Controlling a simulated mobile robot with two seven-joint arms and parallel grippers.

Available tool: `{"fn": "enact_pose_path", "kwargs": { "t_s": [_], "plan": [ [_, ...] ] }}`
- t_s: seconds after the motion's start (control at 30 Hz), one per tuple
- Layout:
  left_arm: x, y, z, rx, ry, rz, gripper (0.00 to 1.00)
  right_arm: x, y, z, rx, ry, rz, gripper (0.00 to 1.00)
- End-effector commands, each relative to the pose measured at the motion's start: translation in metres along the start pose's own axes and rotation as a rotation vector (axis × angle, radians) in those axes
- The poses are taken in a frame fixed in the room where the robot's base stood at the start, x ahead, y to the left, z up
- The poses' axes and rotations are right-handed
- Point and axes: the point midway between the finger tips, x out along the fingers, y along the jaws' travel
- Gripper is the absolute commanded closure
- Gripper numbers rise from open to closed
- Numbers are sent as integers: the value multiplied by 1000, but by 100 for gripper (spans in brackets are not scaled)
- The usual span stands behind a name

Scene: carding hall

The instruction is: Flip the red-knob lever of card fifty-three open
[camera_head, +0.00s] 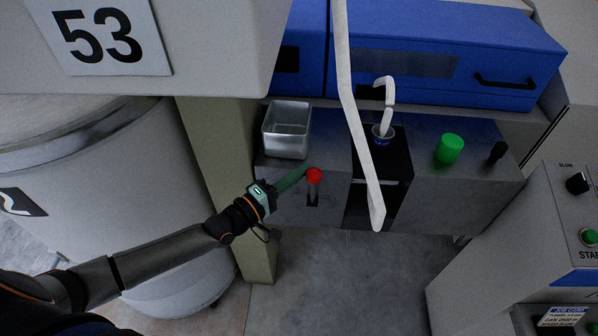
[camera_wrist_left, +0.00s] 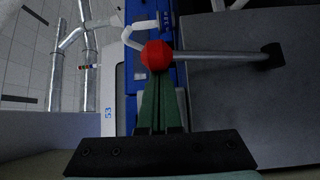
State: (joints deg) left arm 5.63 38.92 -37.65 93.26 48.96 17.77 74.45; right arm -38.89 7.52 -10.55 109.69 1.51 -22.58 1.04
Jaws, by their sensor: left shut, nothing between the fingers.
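The lever's red knob (camera_head: 314,175) stands out from the grey front panel of the machine, above a dark slot. In the left wrist view the red knob (camera_wrist_left: 156,56) is close ahead, and its metal rod (camera_wrist_left: 222,55) runs right to a dark mount on the panel. The sign with 53 (camera_head: 105,38) hangs at the upper left. My left gripper (camera_head: 304,172) is shut and empty, its green fingers reaching in from the left with tips at the knob. In the wrist view the fingertips (camera_wrist_left: 157,78) meet the knob's lower edge; contact is unclear. My right gripper is out of view.
A metal tray (camera_head: 287,131) sits just above the lever. A green knob (camera_head: 449,148) and black knob (camera_head: 497,151) are farther right. A large can (camera_head: 95,200) stands left.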

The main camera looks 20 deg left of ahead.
Motion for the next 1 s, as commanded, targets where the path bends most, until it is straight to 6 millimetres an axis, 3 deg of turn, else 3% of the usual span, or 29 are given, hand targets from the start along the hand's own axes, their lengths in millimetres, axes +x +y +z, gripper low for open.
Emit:
{"fn": "enact_pose_path", "kwargs": {
  "t_s": [0.47,0.67,1.0],
  "plan": [
    [-13,-9,14,73,-2,78,100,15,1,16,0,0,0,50],
    [-28,-21,28,168,-2,178,100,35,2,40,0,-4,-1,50],
    [-60,-50,58,392,-2,411,100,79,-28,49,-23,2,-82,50]
  ]
}}
